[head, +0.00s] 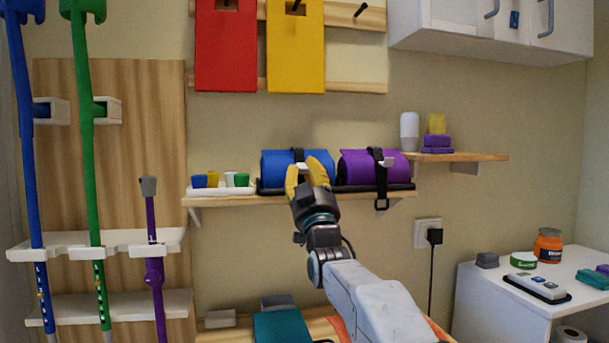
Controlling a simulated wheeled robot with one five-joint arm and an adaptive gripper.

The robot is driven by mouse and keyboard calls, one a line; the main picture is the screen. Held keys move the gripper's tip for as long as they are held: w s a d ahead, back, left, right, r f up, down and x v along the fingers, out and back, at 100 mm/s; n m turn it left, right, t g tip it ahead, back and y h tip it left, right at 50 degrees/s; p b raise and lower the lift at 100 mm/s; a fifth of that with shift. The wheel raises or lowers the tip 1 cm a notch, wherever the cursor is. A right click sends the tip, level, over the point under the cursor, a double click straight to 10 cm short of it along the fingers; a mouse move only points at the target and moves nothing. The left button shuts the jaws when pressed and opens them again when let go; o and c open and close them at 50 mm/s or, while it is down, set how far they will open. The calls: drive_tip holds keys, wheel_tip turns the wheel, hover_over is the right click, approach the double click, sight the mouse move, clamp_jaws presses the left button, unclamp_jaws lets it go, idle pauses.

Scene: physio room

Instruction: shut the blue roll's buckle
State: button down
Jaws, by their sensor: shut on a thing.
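The blue roll (275,165) lies on the wall shelf in a dark tray, left of the purple roll (359,166). A dark strap (298,155) crosses over the blue roll. My gripper (305,174) has yellow fingers and is at the front of the blue roll, at its strap. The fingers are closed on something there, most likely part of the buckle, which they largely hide. Whether the buckle's two halves are joined cannot be seen.
The wall shelf (230,201) also holds a white tray (205,191) of small colored cups at the left. A higher shelf (468,157) at the right bears a white bottle and stacked blocks. Red (226,55) and yellow (295,60) boards hang above. Crutches stand at the left.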

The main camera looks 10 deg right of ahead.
drive_tip(key=shift+r, duration=0.1)
drive_tip(key=c, duration=1)
unclamp_jaws()
drive_tip(key=shift+v, duration=6.05)
